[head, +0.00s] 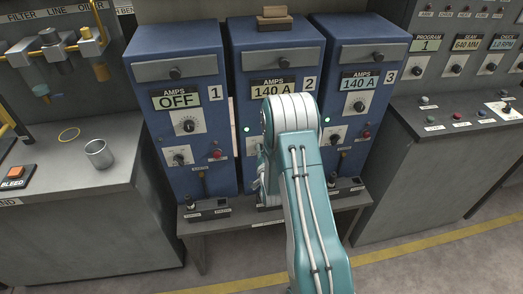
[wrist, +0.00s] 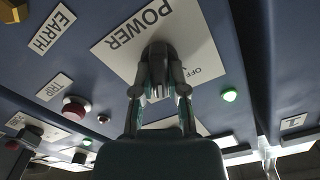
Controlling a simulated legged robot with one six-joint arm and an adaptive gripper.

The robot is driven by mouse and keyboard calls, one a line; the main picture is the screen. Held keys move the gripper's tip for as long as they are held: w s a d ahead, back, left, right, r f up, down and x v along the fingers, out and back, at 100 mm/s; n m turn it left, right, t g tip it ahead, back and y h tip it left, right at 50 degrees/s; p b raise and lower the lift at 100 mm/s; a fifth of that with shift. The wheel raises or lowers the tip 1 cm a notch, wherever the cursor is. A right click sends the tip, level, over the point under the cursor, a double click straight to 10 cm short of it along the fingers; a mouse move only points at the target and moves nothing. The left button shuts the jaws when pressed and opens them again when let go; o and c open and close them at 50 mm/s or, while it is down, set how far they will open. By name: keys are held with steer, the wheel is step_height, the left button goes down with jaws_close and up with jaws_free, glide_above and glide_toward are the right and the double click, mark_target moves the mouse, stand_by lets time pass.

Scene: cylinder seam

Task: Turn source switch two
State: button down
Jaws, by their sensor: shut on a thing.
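Source cabinet two (head: 238,60) is the middle of three blue cabinets in the head view; its display (head: 270,88) reads 140 A. My arm covers most of its lower front there, hiding the switch and gripper. The wrist view is upside down and shows the dark switch knob (wrist: 158,50) on a white POWER plate (wrist: 118,40) with an OFF mark beside it. My gripper (wrist: 160,80) is shut on this knob, one finger on each side. A green lamp (wrist: 229,95) glows beside the plate.
Cabinet one (head: 150,130) reads OFF and cabinet three (head: 376,55) reads 140 A, both close beside my arm. A red button (wrist: 74,108) labelled TRIP is near the gripper. A brown block (head: 274,18) lies on top of cabinet two. A metal cup (head: 99,153) stands on the left bench.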

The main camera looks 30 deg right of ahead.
steer(key=shift+n, duration=0.3)
steer(key=n, duration=0.5)
steer(key=shift+a, duration=0.15)
steer(key=n, duration=0.6)
steer(key=shift+w+a, duration=0.15)
steer(key=shift+a, duration=0.1)
steer(key=shift+n, duration=0.3)
steer(key=c, duration=0.7)
jaws_free()
steer(key=shift+o, duration=0.2)
